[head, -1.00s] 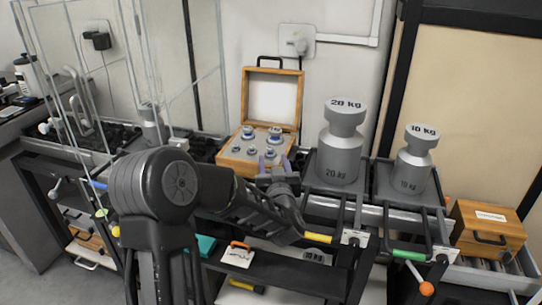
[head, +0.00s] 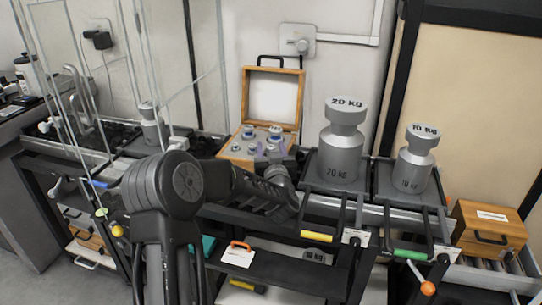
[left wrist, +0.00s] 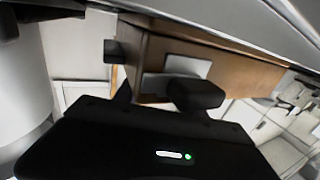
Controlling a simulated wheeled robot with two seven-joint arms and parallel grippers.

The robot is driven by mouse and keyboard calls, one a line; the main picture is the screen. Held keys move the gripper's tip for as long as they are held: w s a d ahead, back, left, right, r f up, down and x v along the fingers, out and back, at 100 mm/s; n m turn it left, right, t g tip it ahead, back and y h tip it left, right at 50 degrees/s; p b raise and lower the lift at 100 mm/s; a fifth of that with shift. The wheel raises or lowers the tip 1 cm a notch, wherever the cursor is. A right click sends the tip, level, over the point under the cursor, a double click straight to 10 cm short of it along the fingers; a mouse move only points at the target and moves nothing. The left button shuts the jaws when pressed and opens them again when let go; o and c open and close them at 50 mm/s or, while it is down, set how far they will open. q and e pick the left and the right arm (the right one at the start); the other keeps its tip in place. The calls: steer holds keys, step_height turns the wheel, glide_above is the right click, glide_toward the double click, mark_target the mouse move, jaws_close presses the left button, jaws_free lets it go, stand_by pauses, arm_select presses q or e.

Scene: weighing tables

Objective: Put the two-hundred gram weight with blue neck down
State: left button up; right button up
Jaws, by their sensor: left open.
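The open wooden weight box (head: 232,159) stands on the table at the back, its lid raised. It holds several small grey weights, some with blue necks (head: 248,132). I cannot tell which one is the two-hundred gram weight. My right gripper is out of view.
Large 20 kg (head: 341,150) and 10 kg (head: 414,165) weights stand on trays right of the box. A glass-sided enclosure with a grey weight (head: 151,125) is at left. A closed wooden case (head: 488,228) sits at the right.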

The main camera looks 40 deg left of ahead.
arm_select(q)
steer(key=shift+c, duration=0.5)
jaws_close()
stand_by(0.3)
